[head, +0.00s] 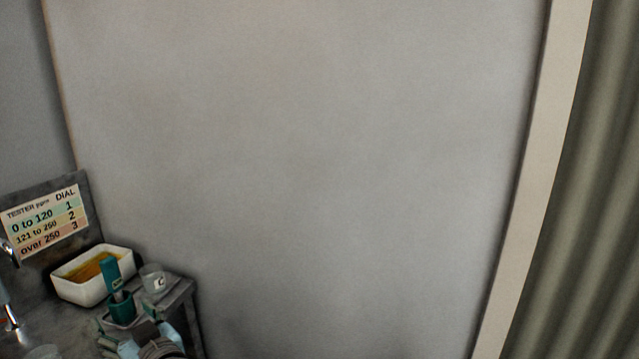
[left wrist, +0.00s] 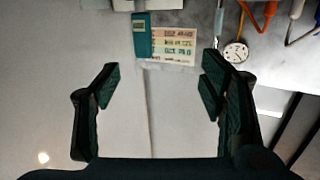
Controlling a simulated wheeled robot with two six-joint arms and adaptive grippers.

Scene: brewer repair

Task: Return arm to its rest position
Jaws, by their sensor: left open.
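My left gripper (left wrist: 160,85) is open in the left wrist view, with nothing between its dark green fingers. A teal tester (head: 112,274) stands upright in a teal holder (head: 121,308) on the bench. A teal device also shows in the left wrist view (left wrist: 141,35), beyond the fingers and apart from them. My right gripper is not in view.
A white tray (head: 64,291) with amber contents, a labelled clear cup (head: 153,278) and a dial chart (head: 45,222) are on the left. The left wrist view also shows a round dial (left wrist: 236,52) and coloured tools. A bare wall and a curtain (head: 580,200) fill the rest.

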